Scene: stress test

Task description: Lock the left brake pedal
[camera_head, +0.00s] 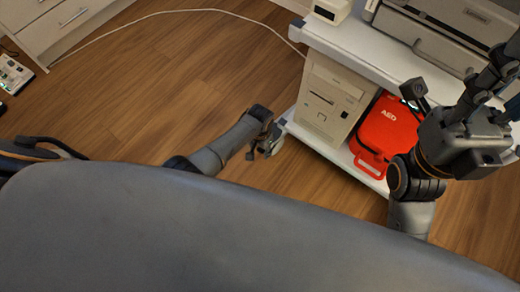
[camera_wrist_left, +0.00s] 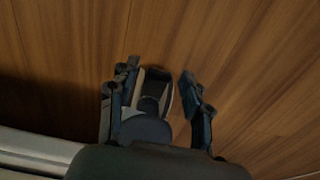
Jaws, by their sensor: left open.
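My left gripper (camera_head: 266,136) is low over the floor, just left of the front left corner of the white cart (camera_head: 345,40). In the left wrist view its two dark fingers (camera_wrist_left: 157,88) stand apart. Between them is a dark part with a pale rim (camera_wrist_left: 168,92), which looks like the caster and its brake pedal. I cannot tell whether the fingers touch it or how the pedal is set. In the head view the pedal cannot be made out. My right gripper (camera_head: 492,85) is at the right, in front of the cart; its opening is unclear.
A beige computer case (camera_head: 325,95) and a red AED bag (camera_head: 385,130) stand on the cart's lower shelf. A pale cable (camera_head: 180,12) runs across the wood floor to the cart. The floor (camera_head: 150,100) left of the cart is mostly clear. White drawers (camera_head: 60,25) stand far left.

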